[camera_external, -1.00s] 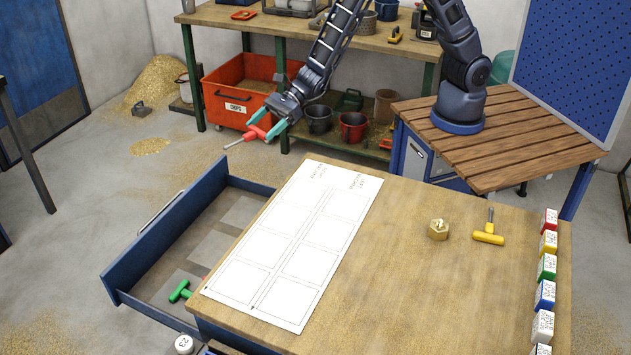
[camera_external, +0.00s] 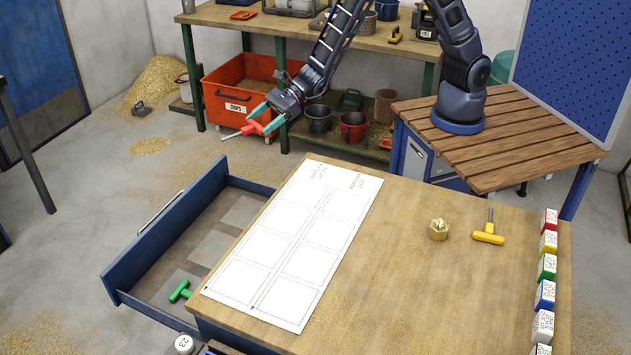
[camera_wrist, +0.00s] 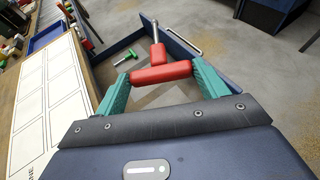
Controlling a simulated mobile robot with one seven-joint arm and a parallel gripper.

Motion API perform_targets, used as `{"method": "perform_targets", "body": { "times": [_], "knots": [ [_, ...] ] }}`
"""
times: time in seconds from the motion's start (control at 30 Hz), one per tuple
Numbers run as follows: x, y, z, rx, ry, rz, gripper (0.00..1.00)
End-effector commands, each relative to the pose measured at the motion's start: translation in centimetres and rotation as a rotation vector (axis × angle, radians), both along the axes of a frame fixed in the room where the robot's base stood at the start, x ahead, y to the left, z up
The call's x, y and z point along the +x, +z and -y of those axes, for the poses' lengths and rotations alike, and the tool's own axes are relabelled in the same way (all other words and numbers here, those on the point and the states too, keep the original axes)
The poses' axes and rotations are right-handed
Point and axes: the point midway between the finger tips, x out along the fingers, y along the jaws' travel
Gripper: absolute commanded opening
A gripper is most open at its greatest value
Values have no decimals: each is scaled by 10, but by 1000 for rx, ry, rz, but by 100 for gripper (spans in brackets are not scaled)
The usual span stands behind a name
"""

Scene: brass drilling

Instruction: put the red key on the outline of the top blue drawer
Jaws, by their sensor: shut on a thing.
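The red key (camera_external: 251,129) has a T-shaped red handle and a metal shaft. My gripper (camera_external: 267,115) has teal fingers, which are shut on the ends of the red handle. In the wrist view, the red key (camera_wrist: 160,73) sits crosswise between the fingers with its shaft pointing away. It is held in the air beyond the far end of the open blue drawer (camera_external: 165,232). The drawer has several lighter grey outlines (camera_external: 209,248) on its floor. A green key (camera_external: 180,291) lies near the drawer's front end in the external view.
A white sheet with blank boxes (camera_external: 294,245) lies on the wooden bench top (camera_external: 400,270). A brass hex piece (camera_external: 438,230) and a yellow key (camera_external: 488,235) stand to its right. An orange bin (camera_external: 240,90) and buckets (camera_external: 353,127) are behind my gripper.

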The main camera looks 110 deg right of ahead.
Motion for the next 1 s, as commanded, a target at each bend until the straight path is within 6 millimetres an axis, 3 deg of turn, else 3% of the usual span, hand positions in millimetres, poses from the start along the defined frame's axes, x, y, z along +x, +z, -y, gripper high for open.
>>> {"method": "perform_targets", "body": {
  "times": [0.33,0.47,0.57,0.77,1.0],
  "knots": [
    [0,0,-2,0,4,0,45],
    [2,3,-21,0,44,1,45],
    [3,7,-52,1,108,1,45],
    [-1,19,-137,0,286,1,45],
    [-21,38,-240,-1,508,2,45]
  ]
}}
